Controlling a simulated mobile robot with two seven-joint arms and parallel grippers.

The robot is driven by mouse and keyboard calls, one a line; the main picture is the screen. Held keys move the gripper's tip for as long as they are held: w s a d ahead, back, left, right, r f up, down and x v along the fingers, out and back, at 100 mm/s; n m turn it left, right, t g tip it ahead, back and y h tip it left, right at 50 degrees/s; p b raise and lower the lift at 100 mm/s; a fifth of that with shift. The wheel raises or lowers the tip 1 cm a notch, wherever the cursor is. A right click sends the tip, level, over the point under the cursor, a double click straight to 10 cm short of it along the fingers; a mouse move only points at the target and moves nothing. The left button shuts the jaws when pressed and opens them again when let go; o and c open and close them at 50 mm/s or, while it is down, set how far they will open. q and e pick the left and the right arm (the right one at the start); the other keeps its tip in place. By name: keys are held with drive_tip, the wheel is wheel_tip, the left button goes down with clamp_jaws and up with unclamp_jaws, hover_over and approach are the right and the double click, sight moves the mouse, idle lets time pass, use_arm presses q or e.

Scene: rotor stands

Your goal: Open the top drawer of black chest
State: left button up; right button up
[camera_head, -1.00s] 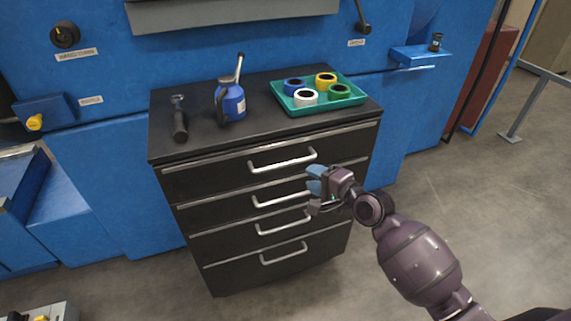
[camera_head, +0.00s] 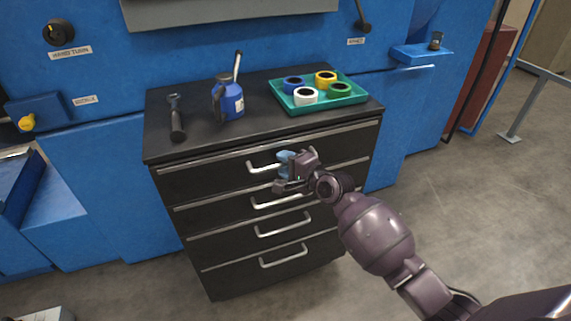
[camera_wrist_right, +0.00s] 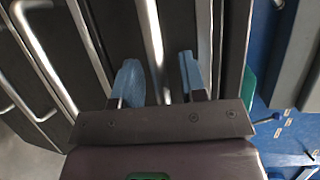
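The black chest (camera_head: 180,187) stands against the blue machine, with all its drawers shut. The top drawer's silver handle (camera_head: 262,167) is partly hidden behind my right gripper (camera_head: 284,172). In the wrist view the bar of this handle (camera_wrist_right: 153,40) runs lengthwise between the two blue fingertips of the right gripper (camera_wrist_right: 160,78). The fingers are apart, one on each side of the bar, with gaps showing. I cannot tell how deep the bar sits between them. My left gripper is not in view.
On the chest top are a dark hand tool (camera_head: 177,118), a blue oil can (camera_head: 228,101) and a green tray (camera_head: 326,102) with several coloured rolls. Lower drawer handles (camera_head: 283,256) stick out below. The floor (camera_head: 470,200) to the right is clear.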

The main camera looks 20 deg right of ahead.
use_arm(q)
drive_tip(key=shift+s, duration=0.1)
use_arm(e)
clamp_jaws()
drive_tip(key=shift+s, duration=0.1)
